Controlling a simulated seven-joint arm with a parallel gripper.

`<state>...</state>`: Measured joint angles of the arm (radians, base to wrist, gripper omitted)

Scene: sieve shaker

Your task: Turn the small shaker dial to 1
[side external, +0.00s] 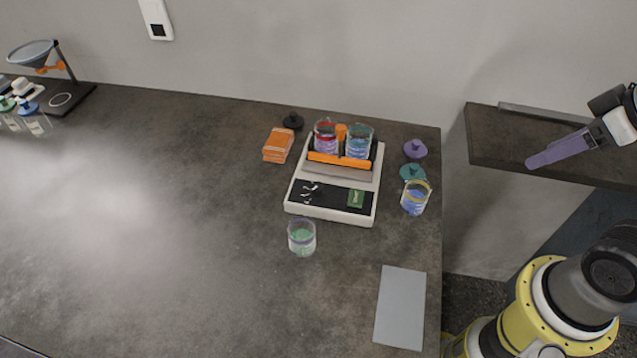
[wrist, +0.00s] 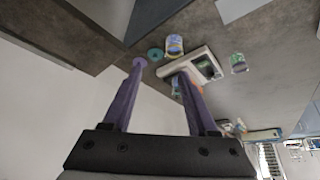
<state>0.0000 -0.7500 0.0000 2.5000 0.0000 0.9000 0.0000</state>
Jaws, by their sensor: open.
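The shaker (side external: 332,205) is a white box on the dark table, right of centre in the side view, with a black front panel and a green display. Small shiny parts, seemingly the dial or dials (side external: 310,188), sit at the panel's left; their settings are too small to read. Two beakers (side external: 325,143) (side external: 358,147) stand in its orange-edged holder. My gripper (side external: 533,162), with purple fingers, is open and empty, raised at the right, well apart from the shaker. In the wrist view, the shaker (wrist: 204,60) shows beyond my open fingers (wrist: 160,70), partly hidden by one.
A beaker of green liquid (side external: 302,239) stands before the shaker, a yellow-rimmed one (side external: 415,199) to its right. Purple (side external: 415,149), teal (side external: 412,172) and black (side external: 293,121) lids and an orange stack (side external: 278,145) lie around it. A grey sheet (side external: 400,308) lies front right. The table's left is mostly clear.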

